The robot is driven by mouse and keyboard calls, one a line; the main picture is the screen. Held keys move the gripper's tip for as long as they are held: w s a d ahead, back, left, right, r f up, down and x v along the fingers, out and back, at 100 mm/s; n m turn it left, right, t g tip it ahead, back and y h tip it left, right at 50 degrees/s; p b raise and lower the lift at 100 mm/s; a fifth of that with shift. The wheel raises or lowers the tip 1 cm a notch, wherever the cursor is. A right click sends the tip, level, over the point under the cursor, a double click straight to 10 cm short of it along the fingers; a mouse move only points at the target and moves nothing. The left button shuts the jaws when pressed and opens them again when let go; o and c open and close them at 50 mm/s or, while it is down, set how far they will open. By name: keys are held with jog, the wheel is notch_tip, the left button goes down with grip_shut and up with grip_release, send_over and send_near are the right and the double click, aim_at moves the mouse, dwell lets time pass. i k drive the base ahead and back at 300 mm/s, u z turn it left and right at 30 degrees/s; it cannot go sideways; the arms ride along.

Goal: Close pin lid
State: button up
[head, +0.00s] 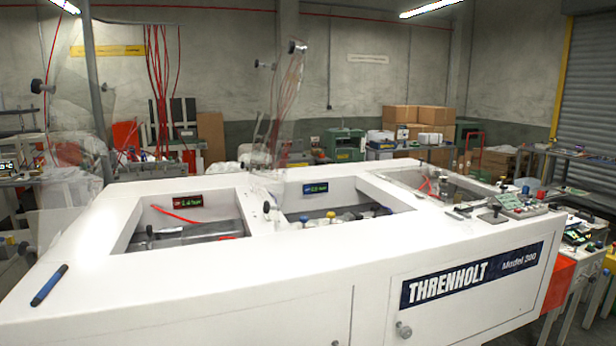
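A long white machine marked THRENHOLT (330,290) fills the foreground, with several recessed bays in its top. A clear lid (80,125) with a dark knob stands raised at the left bay. A second clear lid (284,105) with dark knobs stands raised, seen nearly edge-on, by the middle bay. The left bay (185,222) and middle bay (340,205) are uncovered from above. The right bay (440,183) looks covered by a clear panel, but I cannot be sure. No readable label shows which is the pin lid. My gripper is not in view.
A blue-black marker (49,285) lies on the machine's front left top. Small tools and parts (505,203) crowd its right end. Cardboard boxes (418,117) and a green machine (344,144) stand behind. The front white rim is mostly clear.

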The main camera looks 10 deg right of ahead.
aim_at(272, 53)
jog(key=z, duration=1.1)
jog(key=i, duration=0.95)
jog(key=u, duration=2.7)
